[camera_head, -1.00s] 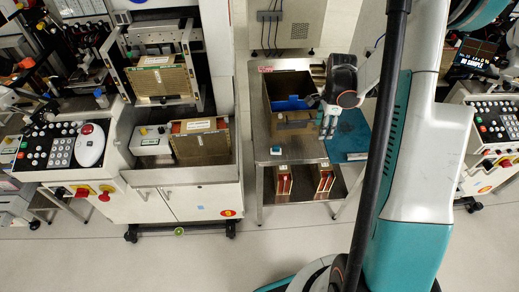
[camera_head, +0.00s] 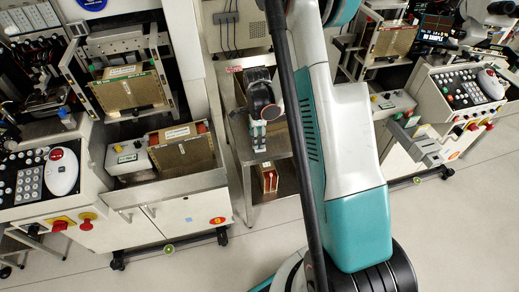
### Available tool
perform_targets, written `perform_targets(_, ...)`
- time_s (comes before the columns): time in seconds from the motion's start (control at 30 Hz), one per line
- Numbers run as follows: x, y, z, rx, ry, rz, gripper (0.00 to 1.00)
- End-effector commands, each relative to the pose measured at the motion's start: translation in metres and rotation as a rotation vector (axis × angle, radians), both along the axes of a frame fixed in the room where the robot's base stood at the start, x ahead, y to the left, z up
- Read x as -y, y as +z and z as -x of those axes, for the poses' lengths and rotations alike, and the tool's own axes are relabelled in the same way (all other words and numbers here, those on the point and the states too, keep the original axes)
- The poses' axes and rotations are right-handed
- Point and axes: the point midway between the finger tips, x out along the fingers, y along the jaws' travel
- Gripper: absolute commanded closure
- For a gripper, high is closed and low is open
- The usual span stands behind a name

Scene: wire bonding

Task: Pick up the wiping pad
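My gripper (camera_head: 258,146) points down over the metal side table (camera_head: 280,145), at its left front part. Its two fingers show close together, and I cannot tell whether they are apart or shut. I cannot make out the wiping pad in the current view. A small white and teal block that lay on the table top earlier is not visible now. The area by the fingertips is partly hidden by the gripper and my arm.
My arm covers the right part of the table. A brown magazine box (camera_head: 268,178) stands on the lower shelf. A machine with a tray holding a brown magazine (camera_head: 185,155) stands to the left. Another machine with a control panel (camera_head: 465,95) stands to the right.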

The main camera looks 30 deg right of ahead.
Motion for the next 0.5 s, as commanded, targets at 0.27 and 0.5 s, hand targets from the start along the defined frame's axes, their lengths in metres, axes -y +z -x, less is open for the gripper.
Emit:
perform_targets(0.27,0.002,-0.03,0.002,0.0,0.0,0.0,0.52)
perform_targets(0.5,0.002,-0.053,0.002,0.0,0.0,0.0,0.52)
